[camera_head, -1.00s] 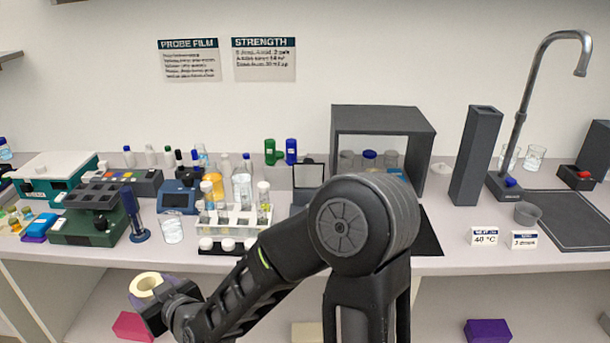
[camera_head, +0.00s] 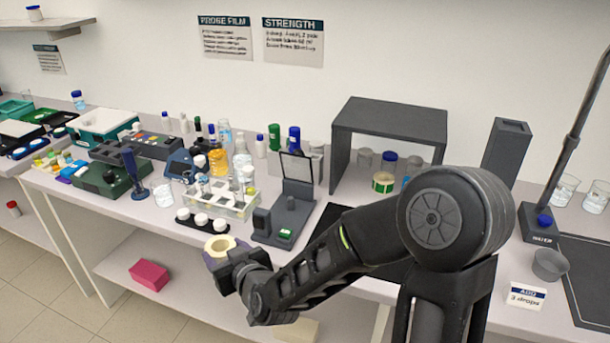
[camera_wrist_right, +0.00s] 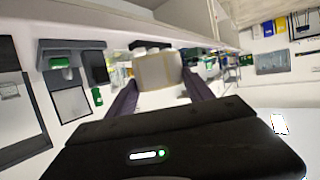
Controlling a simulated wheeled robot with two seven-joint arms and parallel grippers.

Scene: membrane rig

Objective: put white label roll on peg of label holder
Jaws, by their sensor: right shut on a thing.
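The white label roll (camera_head: 220,245), cream with a round hole, is held in my right gripper (camera_head: 226,255), with its hole facing up in the head view. The gripper and roll are at the bench's front edge, near a row of white-capped jars. In the right wrist view the roll (camera_wrist_right: 158,70) sits between the two purple-grey fingers. I cannot make out the label holder or its peg for certain. A green-and-cream roll (camera_head: 383,183) stands by the dark open-fronted box. My left gripper is not in view.
White-capped jars (camera_head: 201,219), a vial rack (camera_head: 238,208) and a grey device with a raised lid (camera_head: 284,218) stand close behind the roll. The dark box (camera_head: 390,118) stands further right. My right arm hides part of the bench.

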